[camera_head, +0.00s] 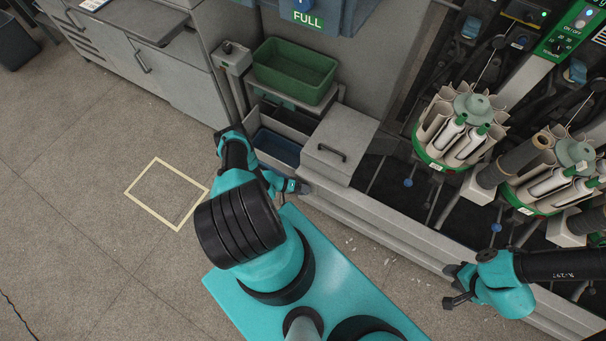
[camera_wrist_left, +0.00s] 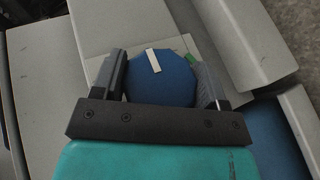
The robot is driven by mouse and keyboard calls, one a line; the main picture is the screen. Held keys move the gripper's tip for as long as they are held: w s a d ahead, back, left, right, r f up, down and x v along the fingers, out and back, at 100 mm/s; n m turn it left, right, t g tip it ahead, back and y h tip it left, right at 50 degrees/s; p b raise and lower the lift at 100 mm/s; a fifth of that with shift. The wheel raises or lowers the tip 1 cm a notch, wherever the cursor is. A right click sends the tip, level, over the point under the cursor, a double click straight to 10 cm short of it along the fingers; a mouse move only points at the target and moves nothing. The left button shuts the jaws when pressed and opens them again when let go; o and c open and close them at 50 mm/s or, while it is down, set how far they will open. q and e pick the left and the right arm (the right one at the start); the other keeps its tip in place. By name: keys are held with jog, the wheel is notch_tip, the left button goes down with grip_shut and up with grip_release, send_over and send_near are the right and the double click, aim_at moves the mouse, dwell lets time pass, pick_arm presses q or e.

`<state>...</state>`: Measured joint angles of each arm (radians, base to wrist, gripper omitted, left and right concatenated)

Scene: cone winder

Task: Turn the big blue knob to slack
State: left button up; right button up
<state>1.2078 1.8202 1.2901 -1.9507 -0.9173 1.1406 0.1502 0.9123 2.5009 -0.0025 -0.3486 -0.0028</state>
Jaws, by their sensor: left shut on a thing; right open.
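The big blue knob (camera_wrist_left: 165,82) shows in the left wrist view, round, with a white pointer line (camera_wrist_left: 153,61) on its face aimed up and slightly left. A small green mark (camera_wrist_left: 191,62) lies just past the knob's upper right edge. My left gripper (camera_head: 302,188) is shut on the knob, one dark finger on each side of it. In the head view I cannot make out the knob at the gripper. No slack label can be read. My right gripper (camera_head: 452,287) is open and empty, low at the right.
A green bin (camera_head: 293,70) stands above grey compartments, beside a grey box with a dark handle (camera_head: 332,152). Winder heads with white cones (camera_head: 461,128) fill the right side. The floor at left is open, with a yellow taped square (camera_head: 167,193).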

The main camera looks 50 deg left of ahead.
pick_arm(q)
jog(key=o, duration=0.9)
jog(key=shift+a, duration=0.1)
jog(key=v, duration=1.7)
jog(key=shift+s, duration=0.15)
